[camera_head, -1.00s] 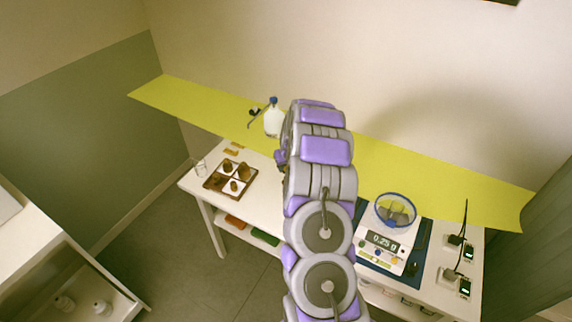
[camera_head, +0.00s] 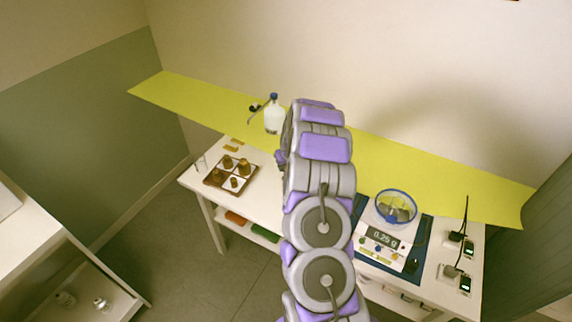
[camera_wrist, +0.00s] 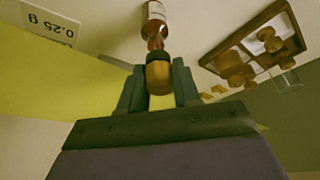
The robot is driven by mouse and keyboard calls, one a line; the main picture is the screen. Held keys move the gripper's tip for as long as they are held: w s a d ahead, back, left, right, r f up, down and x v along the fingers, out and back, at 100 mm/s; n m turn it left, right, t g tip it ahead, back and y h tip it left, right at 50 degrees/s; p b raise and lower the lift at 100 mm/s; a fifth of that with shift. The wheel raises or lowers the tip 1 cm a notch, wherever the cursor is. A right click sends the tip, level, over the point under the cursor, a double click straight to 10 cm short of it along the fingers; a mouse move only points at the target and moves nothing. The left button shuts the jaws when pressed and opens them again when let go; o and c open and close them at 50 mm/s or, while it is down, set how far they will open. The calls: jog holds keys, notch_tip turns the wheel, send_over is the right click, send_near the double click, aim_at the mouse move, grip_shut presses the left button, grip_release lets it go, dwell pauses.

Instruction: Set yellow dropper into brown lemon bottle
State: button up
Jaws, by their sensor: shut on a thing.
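In the wrist view my gripper (camera_wrist: 159,88) is shut on the yellow dropper (camera_wrist: 159,76), whose amber-yellow bulb shows between the two dark fingers. Directly beyond it is a brown bottle (camera_wrist: 154,32) with a white label. The dropper lines up with the bottle's neck and overlaps it in the picture. I cannot tell whether its tip is inside the neck or only in front of it. The label's text is too small to read. In the head view my arm hides the gripper, the dropper and this bottle.
A brown tray (camera_head: 214,183) with several brown-capped pieces stands at the table's left, beside a clear glass (camera_head: 201,164). A scale (camera_head: 385,240) reading 0.25 g carries a blue-rimmed bowl (camera_head: 396,207) at right. A white bottle with blue cap (camera_head: 273,116) stands behind. Black plugs (camera_head: 455,237) lie far right.

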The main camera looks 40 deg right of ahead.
jog(key=shift+f, duration=0.9)
jog(key=shift+d, duration=0.1)
jog(key=o, duration=0.7)
jog(key=shift+r, duration=0.1)
jog(key=shift+r+p, duration=1.2)
jog(key=shift+r, duration=2.2)
